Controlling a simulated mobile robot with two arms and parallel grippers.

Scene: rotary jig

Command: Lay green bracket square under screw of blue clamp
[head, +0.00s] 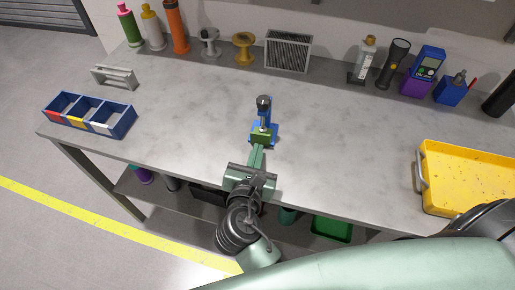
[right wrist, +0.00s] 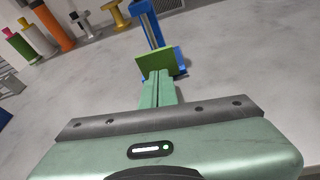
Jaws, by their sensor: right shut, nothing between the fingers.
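The blue clamp (head: 264,104) stands upright near the middle of the table, its dark screw top uppermost. It also shows in the right wrist view (right wrist: 150,24), where its top is cut off. The green bracket (head: 261,136) is at the clamp's near side, over its blue base. In the right wrist view the bracket (right wrist: 155,62) shows a flat face toward me and looks slightly turned. My right gripper (head: 259,150) is shut and empty, its fingertips right at the bracket's near side; I cannot tell whether they touch. The bracket's far part is hidden. My left gripper is out of view.
A blue bin (head: 119,124) with compartments and a grey handle-like part (head: 113,78) are at the left. A yellow tray (head: 429,190) is at the right. Bottles, spools, a grey vented box (head: 289,51) and tools line the back. The table around the clamp is clear.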

